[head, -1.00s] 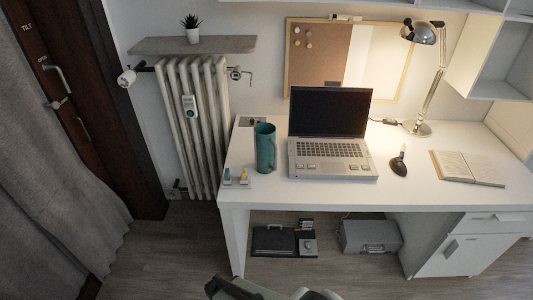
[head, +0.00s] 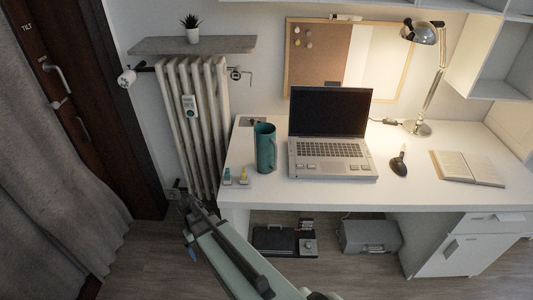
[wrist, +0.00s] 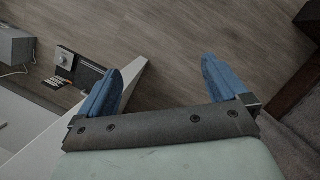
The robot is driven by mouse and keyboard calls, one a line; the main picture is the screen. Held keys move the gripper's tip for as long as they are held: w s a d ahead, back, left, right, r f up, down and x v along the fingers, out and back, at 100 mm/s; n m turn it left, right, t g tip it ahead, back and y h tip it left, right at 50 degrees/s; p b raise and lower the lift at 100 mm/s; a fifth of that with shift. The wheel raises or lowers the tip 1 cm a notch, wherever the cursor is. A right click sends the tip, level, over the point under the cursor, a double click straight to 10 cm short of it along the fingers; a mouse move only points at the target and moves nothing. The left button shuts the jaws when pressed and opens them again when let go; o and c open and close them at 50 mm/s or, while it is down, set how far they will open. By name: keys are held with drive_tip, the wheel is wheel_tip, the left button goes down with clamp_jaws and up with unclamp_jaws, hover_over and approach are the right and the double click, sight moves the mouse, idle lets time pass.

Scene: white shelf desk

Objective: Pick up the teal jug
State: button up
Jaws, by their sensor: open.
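The teal jug (head: 265,148) stands upright on the left part of the white desk (head: 300,195), left of the laptop, with its handle on its right side. My gripper shows in the wrist view (wrist: 168,75) with its two blue fingers spread wide and nothing between them. In the head view my arm reaches up from the bottom, and its end is at the desk's front left corner, below and left of the jug and apart from it. The jug is not in the wrist view, where the floor and the desk's edge show instead.
The open laptop (head: 332,135) stands right of the jug. A desk lamp (head: 420,127), a dark mouse-like object (head: 398,163) and an open book (head: 466,167) are farther right. A radiator (head: 197,125) is left of the desk.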

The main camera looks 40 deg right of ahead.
drive_tip(key=w+d+r+t, duration=0.1)
drive_tip(key=w+d+r, duration=0.2)
drive_tip(key=w+r, duration=0.4)
drive_tip(key=w+d+r+t, duration=0.1)
drive_tip(key=w+d+r, duration=0.3)
drive_tip(key=r, duration=0.5)
wheel_tip(320, 180, up, 28)
drive_tip(key=m+t, duration=0.1)
drive_tip(key=m, duration=0.5)
hover_over(265, 139)
drive_tip(key=d, duration=0.1)
drive_tip(key=shift+w+d+f, duration=0.15)
drive_tip(key=shift+w+f, duration=0.2)
drive_tip(key=shift+f, duration=1.8)
drive_tip(key=shift+w+d+f, duration=0.15)
drive_tip(key=shift+w+f, duration=0.15)
drive_tip(key=shift+f, duration=1.8)
drive_tip(key=shift+w+d+f, duration=0.15)
drive_tip(key=shift+w+f, duration=0.2)
drive_tip(key=shift+f, duration=2.4)
drive_tip(key=shift+c, duration=0.5)
